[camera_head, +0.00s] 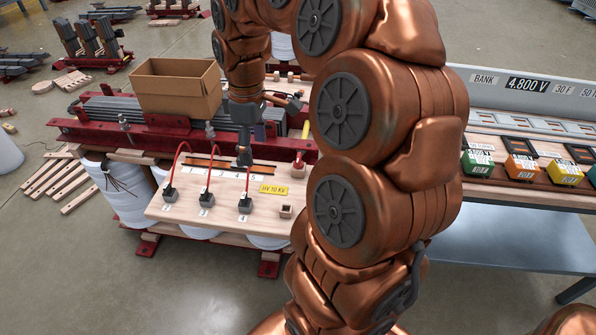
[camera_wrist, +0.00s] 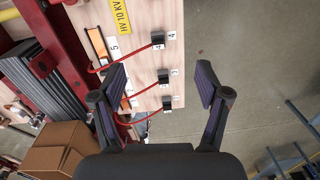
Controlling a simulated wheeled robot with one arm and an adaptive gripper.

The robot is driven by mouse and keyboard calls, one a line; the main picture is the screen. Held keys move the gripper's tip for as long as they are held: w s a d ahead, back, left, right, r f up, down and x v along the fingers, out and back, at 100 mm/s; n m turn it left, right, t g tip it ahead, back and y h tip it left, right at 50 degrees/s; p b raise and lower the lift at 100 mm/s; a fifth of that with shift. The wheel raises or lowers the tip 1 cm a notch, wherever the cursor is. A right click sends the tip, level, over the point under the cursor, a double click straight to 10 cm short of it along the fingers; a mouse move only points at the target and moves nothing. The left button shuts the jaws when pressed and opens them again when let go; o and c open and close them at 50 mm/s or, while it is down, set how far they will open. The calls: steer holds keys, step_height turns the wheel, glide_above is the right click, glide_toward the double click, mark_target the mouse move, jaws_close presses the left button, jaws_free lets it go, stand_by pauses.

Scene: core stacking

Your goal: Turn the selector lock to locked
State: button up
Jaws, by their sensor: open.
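A pale wooden board (camera_head: 225,212) carries a slot with orange strips and a row of numbers. A red upright part (camera_head: 298,161) stands at the slot's right end; I cannot tell whether it is the selector lock or how it is set. A yellow HV 10 KV label (camera_head: 273,189) lies below it. My gripper (camera_head: 243,155) is above the board near the slot, left of the red part. In the wrist view my gripper (camera_wrist: 160,80) is open, its fingers apart with nothing held. The board (camera_wrist: 148,65) and label (camera_wrist: 122,16) show beyond the fingers.
Black plugs (camera_head: 205,199) with red cables stand along the board's front. A red frame (camera_head: 100,135) and open cardboard box (camera_head: 175,88) are behind. A bench with coloured blocks (camera_head: 520,167) is at the right. My arm hides much of the centre.

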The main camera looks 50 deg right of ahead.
steer(key=w+d+f+b, duration=0.3)
steer(key=d+f, duration=0.2)
steer(key=d, duration=0.3)
steer(key=n+b, duration=0.1)
steer(key=b, duration=0.2)
glide_above(299, 157)
step_height(299, 157, down, 4)
steer(key=shift+r, duration=0.1)
steer(key=shift+a+f, duration=0.1)
steer(key=shift+f, duration=3.8)
steer(key=shift+c, duration=0.3)
steer(key=c, duration=1.1)
